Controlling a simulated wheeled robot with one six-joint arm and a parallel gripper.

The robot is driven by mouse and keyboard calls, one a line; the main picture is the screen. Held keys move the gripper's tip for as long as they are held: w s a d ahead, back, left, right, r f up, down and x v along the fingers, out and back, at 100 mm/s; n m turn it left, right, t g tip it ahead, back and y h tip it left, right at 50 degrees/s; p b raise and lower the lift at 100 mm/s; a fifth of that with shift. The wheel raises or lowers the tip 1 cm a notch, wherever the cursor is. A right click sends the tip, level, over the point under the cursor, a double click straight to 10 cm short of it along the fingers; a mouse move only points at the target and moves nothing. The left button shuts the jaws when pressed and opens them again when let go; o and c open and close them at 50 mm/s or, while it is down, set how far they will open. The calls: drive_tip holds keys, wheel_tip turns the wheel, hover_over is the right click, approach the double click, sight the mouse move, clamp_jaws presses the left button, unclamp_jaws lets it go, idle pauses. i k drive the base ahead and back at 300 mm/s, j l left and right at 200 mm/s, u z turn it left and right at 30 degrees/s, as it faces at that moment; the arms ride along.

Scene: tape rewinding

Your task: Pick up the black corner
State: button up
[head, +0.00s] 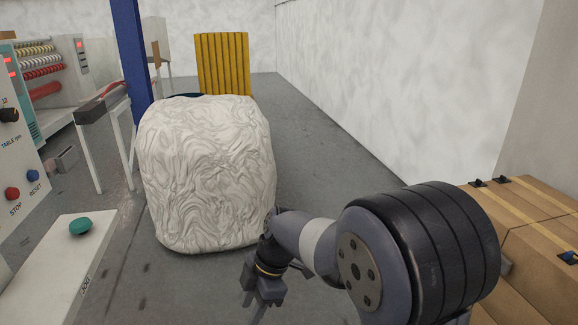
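Small black pieces lie on the cardboard boxes at the right; they look like black corners. One black piece (478,183) is at the far left edge of the box top, and another black piece (502,180) is just right of it. A third dark piece with a blue patch (569,257) is at the right picture edge. My gripper (256,303) hangs low near the middle, left of the boxes and well apart from the black pieces. Its fingers are small and partly cut by the bottom edge, so I cannot tell their opening.
Taped cardboard boxes (540,235) stand at the right, partly behind my arm. A large pale wrapped bundle (207,170) stands just beyond my gripper. A control panel with a green button (80,227) is at the left. Grey floor (310,140) is clear along the right wall.

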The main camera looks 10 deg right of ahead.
sight(478, 183)
drive_tip(key=i+z, duration=0.3)
drive_tip(key=i, duration=0.25)
drive_tip(key=i+j+z, duration=0.1)
drive_tip(key=i+z, duration=0.2)
drive_tip(key=i, duration=0.3)
drive_tip(key=i+j+z, duration=0.3)
drive_tip(key=i, duration=0.25)
drive_tip(key=i+l+z, duration=0.1)
drive_tip(key=i+z, duration=0.2)
drive_tip(key=z, duration=0.15)
drive_tip(key=i+z, duration=0.3)
drive_tip(key=z, duration=0.2)
drive_tip(key=i+j+z, duration=0.1)
drive_tip(key=i+z, duration=0.35)
drive_tip(key=i+j+z, duration=0.15)
drive_tip(key=z, duration=0.3)
drive_tip(key=i+j+z, duration=0.5)
drive_tip(key=z, duration=0.15)
drive_tip(key=i, duration=0.1)
